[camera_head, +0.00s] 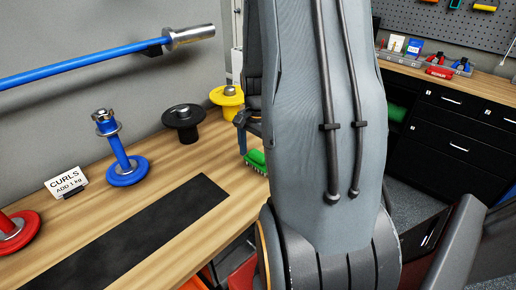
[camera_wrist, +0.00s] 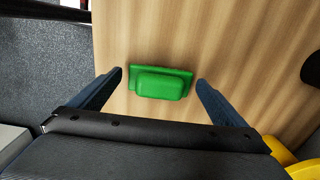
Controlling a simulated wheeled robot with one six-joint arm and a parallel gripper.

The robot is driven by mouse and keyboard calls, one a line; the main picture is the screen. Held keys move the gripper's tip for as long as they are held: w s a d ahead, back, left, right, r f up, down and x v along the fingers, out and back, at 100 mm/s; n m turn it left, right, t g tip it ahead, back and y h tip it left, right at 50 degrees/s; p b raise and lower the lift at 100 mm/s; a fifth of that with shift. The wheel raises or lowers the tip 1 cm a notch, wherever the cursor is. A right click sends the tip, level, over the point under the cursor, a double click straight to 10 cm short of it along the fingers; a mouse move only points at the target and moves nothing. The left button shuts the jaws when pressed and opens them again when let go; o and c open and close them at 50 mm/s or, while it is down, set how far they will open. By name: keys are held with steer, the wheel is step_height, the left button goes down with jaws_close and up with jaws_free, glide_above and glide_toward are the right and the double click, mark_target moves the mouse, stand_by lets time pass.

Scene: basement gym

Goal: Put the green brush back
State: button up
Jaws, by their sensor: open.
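The green brush (camera_wrist: 161,83) lies on the wooden bench top (camera_wrist: 230,30) in the wrist view, close to the bench edge. My gripper (camera_wrist: 160,80) is open, with one dark blue finger on each side of the brush and a gap on both sides. In the head view the green brush (camera_head: 256,160) shows at the bench's right end, partly hidden by my arm. One finger of my gripper (camera_head: 242,135) shows just above it; the rest is hidden behind my arm.
A yellow holder (camera_head: 228,97), a black holder (camera_head: 184,120) and a blue post (camera_head: 120,160) stand along the wall side. A black mat (camera_head: 130,240) lies on the bench, beside a CURLS card (camera_head: 66,183). Black drawers (camera_head: 455,145) stand at right.

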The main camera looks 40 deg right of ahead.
mark_target(258, 154)
step_height(258, 154, up, 12)
steer(key=b, duration=0.3)
steer(key=s+a+f+n, duration=0.1)
steer(key=a+f+n, duration=0.2)
steer(key=a+n, duration=0.5)
steer(key=s+a+f+n+t, duration=0.1)
steer(key=a+f+n, duration=0.2)
steer(key=a+n, duration=0.6)
steer(key=a, duration=0.7)
steer(key=shift+s+f, duration=0.25)
steer(key=shift+f, duration=0.1)
steer(key=shift+a, duration=0.1)
